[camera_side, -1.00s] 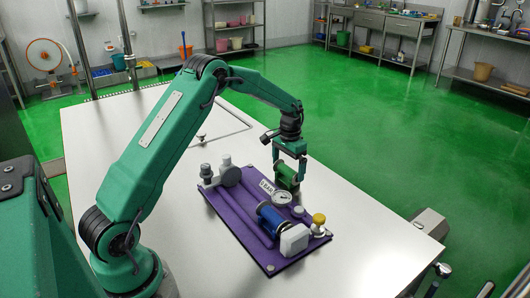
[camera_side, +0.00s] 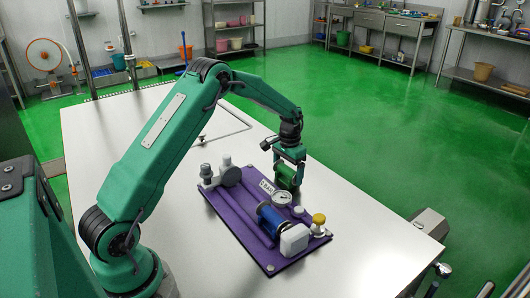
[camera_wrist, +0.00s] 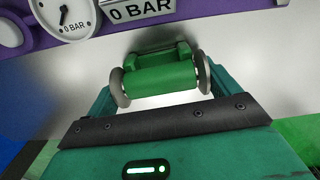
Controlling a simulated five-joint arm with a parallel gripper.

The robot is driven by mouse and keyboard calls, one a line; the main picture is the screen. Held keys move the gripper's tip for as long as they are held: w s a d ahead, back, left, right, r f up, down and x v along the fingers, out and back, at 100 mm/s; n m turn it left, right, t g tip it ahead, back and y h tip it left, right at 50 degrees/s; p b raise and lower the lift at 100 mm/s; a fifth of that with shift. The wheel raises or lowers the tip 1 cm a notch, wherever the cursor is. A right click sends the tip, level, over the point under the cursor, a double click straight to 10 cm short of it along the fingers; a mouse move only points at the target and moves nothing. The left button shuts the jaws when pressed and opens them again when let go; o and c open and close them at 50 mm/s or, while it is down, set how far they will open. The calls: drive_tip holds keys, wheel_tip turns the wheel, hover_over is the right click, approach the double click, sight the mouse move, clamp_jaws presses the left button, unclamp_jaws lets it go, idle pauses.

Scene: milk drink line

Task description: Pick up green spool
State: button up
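The green spool (camera_side: 287,177) is at the far edge of the purple board, below my gripper (camera_side: 290,164). In the wrist view the spool (camera_wrist: 160,76) lies crosswise between my two fingers (camera_wrist: 160,88), with a grey rounded end at each side. The fingers are drawn in against its ends, so my gripper looks shut on it. The side view does not clearly show whether the spool rests on the white table or is just above it.
The purple board (camera_side: 232,212) carries a white gauge (camera_side: 281,198), a "0 BAR" label (camera_side: 267,187), a blue cylinder (camera_side: 270,218), a white block (camera_side: 294,239) and a yellow-topped knob (camera_side: 319,219). The white table (camera_side: 350,215) is clear to the right.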

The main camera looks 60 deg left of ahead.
sight(289, 168)
drive_tip(key=shift+r, duration=0.15)
drive_tip(key=shift+r, duration=0.5)
drive_tip(key=r, duration=0.3)
drive_tip(key=shift+d+r, duration=0.1)
drive_tip(key=shift+d, duration=0.1)
drive_tip(key=s+d+r, duration=0.3)
drive_tip(key=d+r, duration=0.3)
drive_tip(key=d, duration=0.5)
drive_tip(key=shift+r, duration=0.3)
drive_tip(key=shift+a, duration=0.1)
